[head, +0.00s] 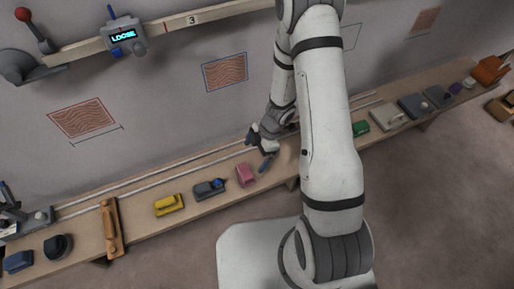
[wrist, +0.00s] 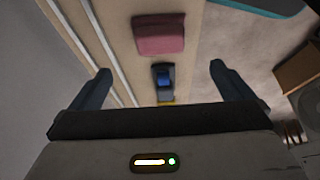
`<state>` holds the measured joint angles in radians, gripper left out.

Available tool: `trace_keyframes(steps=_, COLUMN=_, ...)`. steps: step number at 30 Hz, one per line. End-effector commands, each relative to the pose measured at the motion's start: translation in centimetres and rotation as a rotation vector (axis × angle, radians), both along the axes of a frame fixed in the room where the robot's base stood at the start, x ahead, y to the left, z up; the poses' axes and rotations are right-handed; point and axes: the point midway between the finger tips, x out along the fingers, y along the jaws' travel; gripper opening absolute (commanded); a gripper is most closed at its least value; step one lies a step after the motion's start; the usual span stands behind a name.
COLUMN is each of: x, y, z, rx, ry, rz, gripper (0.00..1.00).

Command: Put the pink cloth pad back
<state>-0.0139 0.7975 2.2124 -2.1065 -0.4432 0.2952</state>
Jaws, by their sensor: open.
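The pink cloth pad (head: 246,175) lies on the long wooden bench (head: 140,212), left of and below my gripper (head: 260,149) in the head view. In the wrist view the pad (wrist: 159,36) is a flat pink block near the top, beyond the fingertips and clear of them. My gripper (wrist: 158,72) is open, its two dark fingers wide apart with nothing held between them. The pad's underside is hidden.
A grey block with a blue knob (head: 209,188) and a yellow block (head: 169,205) lie left of the pad. A green item (head: 360,128) lies farther right, past my arm. Two pale rails run along the bench's wall side. A display reading LOOSE (head: 123,35) hangs above.

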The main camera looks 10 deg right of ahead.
Motion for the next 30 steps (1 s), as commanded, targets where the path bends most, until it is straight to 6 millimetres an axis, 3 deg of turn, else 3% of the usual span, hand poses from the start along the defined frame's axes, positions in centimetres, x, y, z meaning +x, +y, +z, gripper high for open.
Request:
trace_keyframes(steps=4, x=0.6, y=-0.4, z=1.3, rx=-0.008, ry=-0.019, rz=-0.02, gripper=1.0)
trace_keyframes(steps=8, x=3.7, y=-1.4, z=4.2, rx=-0.053, ry=-0.13, rz=-0.139, gripper=1.0)
trace_keyframes(steps=12, x=8.1, y=-4.1, z=10.7, rx=-0.144, ry=-0.318, rz=-0.401, gripper=1.0)
trace_keyframes(steps=17, x=9.6, y=-8.5, z=18.9, rx=-0.243, ry=-0.469, rz=-0.751, gripper=1.0)
trace_keyframes(steps=20, x=8.3, y=-11.0, z=23.6, rx=-0.288, ry=-0.509, rz=-0.973, gripper=1.0)
trace_keyframes(steps=23, x=5.6, y=-12.9, z=27.6, rx=-0.312, ry=-0.503, rz=-1.19, gripper=1.0)
trace_keyframes(steps=27, x=0.2, y=-14.0, z=31.5, rx=-0.309, ry=-0.414, rz=-1.468, gripper=1.0)
trace_keyframes(steps=30, x=-4.1, y=-13.4, z=33.3, rx=-0.275, ry=-0.3, rz=-1.632, gripper=1.0)
